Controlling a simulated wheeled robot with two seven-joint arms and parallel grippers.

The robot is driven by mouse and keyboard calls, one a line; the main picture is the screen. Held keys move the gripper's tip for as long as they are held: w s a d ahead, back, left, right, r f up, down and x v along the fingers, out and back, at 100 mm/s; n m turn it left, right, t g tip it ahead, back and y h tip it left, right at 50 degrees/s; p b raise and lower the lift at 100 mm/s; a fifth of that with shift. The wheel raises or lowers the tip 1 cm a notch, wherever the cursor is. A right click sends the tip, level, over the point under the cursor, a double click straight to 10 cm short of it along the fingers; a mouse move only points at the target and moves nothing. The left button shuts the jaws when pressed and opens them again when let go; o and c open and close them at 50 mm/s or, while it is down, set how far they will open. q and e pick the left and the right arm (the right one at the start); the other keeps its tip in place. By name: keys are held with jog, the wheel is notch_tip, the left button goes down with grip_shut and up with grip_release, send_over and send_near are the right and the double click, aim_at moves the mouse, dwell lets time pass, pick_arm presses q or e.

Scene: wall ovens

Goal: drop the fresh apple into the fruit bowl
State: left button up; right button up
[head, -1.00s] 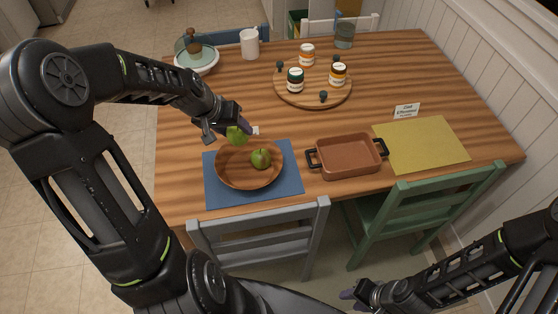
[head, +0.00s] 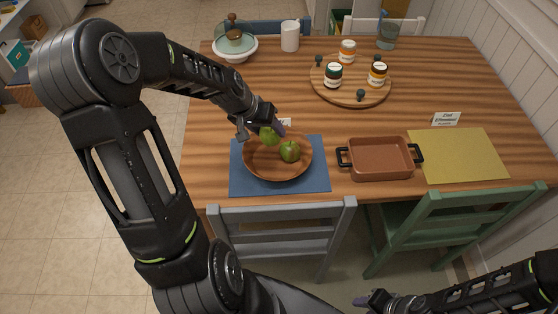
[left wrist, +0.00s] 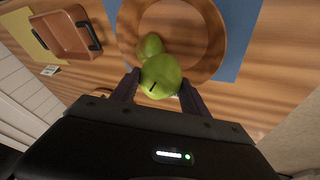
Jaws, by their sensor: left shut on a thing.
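A green apple (head: 267,136) is held in my left gripper (head: 264,129), over the back part of the brown fruit bowl (head: 262,168). In the left wrist view the held apple (left wrist: 160,76) sits between the two dark fingers, with the bowl (left wrist: 205,20) beyond it. I cannot tell whether the held apple touches the bowl. A second green apple (head: 290,151) lies inside the bowl; it also shows partly behind the held one in the left wrist view (left wrist: 150,46). My right gripper (head: 370,300) is low at the bottom, away from the table; its opening is unclear.
The bowl stands on a blue mat (head: 318,180) near the table's front edge. A brown baking dish (head: 380,160) is to its right, beside a yellow mat (head: 465,155). A round board (head: 350,93) with jars is behind. Chairs stand in front. The table's centre is clear.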

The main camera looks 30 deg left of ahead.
pick_arm(q)
jog(key=shift+f, duration=0.45)
jog(key=o, duration=1.6)
jog(key=shift+c, duration=0.2)
jog(key=shift+r, duration=0.1)
jog(key=b+v, duration=0.1)
jog(key=v, duration=0.6)
jog(key=shift+s+r, duration=0.15)
jog(key=shift+r, duration=0.2)
jog(key=shift+a, duration=0.1)
